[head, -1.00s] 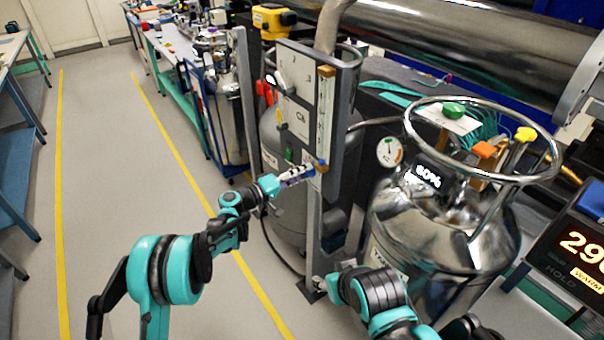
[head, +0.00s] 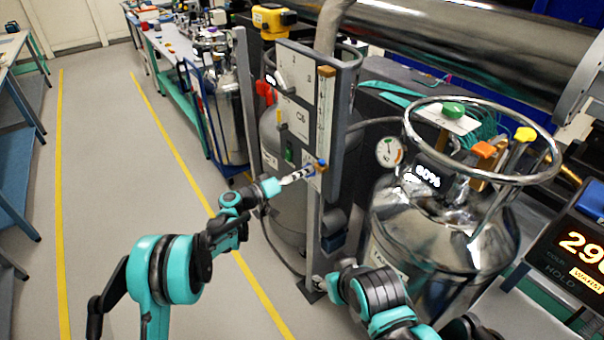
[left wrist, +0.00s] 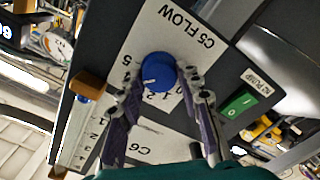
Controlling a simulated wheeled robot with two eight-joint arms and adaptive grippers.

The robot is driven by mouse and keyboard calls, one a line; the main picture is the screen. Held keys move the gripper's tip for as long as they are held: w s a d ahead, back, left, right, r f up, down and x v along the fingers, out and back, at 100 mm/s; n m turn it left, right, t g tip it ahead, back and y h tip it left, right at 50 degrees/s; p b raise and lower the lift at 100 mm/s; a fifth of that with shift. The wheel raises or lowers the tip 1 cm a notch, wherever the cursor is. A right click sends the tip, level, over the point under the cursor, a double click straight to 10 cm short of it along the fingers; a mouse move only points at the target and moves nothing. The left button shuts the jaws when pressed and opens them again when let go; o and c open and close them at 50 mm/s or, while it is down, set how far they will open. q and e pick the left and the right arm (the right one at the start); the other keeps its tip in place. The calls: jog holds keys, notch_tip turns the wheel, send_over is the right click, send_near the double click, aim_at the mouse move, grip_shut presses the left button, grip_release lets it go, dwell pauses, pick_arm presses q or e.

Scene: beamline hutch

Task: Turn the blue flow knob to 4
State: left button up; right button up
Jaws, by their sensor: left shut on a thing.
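The blue flow knob (left wrist: 158,70) sits on a white plate (left wrist: 188,30) marked "C5 FLOW" in the left wrist view. A white mark on the knob points to the picture's lower left, between the printed 2 and 5. The exact number is unclear.
A green switch (left wrist: 236,104) sits beside the knob plate. A brown block (left wrist: 88,84) sticks out on the other side, by a scale. A shiny dewar (head: 440,225) with a ring handle stands right of the panel. The floor to the left is clear.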

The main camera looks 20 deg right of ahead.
pick_arm(q)
jog(key=o, duration=1.2)
jog(key=shift+c, duration=0.2)
jog(key=v, duration=1.2)
